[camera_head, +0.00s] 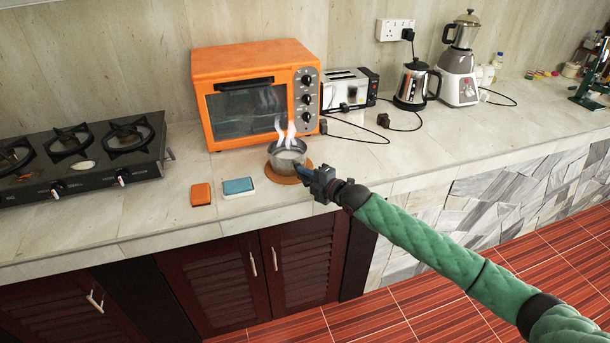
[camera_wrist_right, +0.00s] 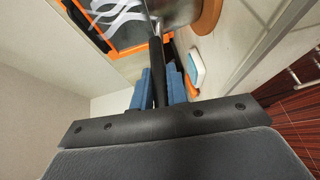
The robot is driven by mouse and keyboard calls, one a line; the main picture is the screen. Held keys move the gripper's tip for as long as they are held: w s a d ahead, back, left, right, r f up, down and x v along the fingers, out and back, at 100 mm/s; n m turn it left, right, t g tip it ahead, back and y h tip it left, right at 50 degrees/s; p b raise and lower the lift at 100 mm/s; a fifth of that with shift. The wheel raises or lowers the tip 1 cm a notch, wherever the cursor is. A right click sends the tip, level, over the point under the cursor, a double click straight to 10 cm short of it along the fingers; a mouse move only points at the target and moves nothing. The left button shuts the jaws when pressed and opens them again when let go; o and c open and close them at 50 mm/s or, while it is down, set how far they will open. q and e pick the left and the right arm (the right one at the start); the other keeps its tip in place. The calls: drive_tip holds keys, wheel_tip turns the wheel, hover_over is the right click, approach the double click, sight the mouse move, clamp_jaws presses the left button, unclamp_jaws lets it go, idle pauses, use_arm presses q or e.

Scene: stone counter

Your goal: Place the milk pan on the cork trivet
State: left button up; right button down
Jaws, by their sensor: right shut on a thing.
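The milk pan (camera_head: 287,157) is a small steel pan with white steam rising from it. It is over the round orange-brown cork trivet (camera_head: 282,178), whose rim shows below and beside it. I cannot tell whether the pan touches the trivet or hangs just above it. My right gripper (camera_head: 311,176) is shut on the pan's dark handle, at the pan's right front. In the right wrist view the dark handle (camera_wrist_right: 158,70) runs between the blue fingers, and part of the pan (camera_wrist_right: 178,12) and trivet (camera_wrist_right: 208,18) show at the top. My left gripper is not in view.
An orange toaster oven (camera_head: 255,95) stands close behind the pan. An orange block (camera_head: 202,194) and a blue-topped sponge (camera_head: 238,187) lie left of the trivet. A black gas stove (camera_head: 80,160) is further left. A toaster (camera_head: 345,90), kettle (camera_head: 412,85) and blender (camera_head: 460,65) stand at right.

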drive_tip(key=c, duration=1.4)
unclamp_jaws()
